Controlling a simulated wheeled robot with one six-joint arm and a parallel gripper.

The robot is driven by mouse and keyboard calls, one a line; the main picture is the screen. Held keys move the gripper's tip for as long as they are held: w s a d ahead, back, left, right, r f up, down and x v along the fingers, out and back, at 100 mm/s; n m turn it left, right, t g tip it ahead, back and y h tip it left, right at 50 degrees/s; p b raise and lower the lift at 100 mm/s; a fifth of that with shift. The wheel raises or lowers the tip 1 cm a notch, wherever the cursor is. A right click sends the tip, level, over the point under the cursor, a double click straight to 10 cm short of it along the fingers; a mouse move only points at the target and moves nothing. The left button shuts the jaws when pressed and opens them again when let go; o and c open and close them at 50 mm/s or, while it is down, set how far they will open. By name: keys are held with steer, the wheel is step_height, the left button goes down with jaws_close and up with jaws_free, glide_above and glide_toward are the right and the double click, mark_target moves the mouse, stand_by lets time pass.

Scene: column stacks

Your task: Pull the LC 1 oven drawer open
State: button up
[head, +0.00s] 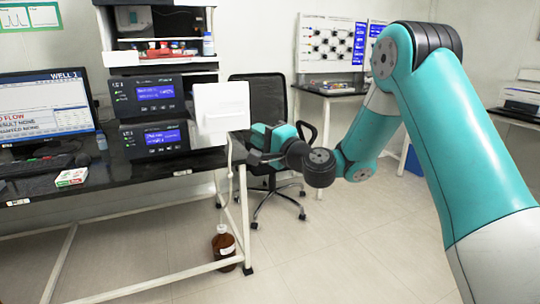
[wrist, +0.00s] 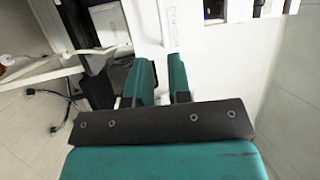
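A white boxy oven front (head: 220,108) sticks out at the right side of the instrument stack in the head view. Its handle is not clear to me, and I cannot tell how far its drawer is open. In the wrist view a white panel (wrist: 225,55) with small lettering lies beyond my fingers. My gripper (head: 256,156) is just right of and below the white front in the head view. In the wrist view my gripper (wrist: 162,78) shows two teal fingers with a narrow gap and nothing visibly held between them. Contact with the panel cannot be made out.
Black instrument units (head: 150,95) with blue screens stand on the dark bench (head: 130,175), left of the white front. A monitor (head: 45,108) is at far left. A brown bottle (head: 223,248) stands on the floor. An office chair (head: 262,100) is behind my gripper. Floor at right is clear.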

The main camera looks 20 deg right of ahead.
steer(key=shift+b+v, duration=0.95)
steer(key=shift+v, duration=1)
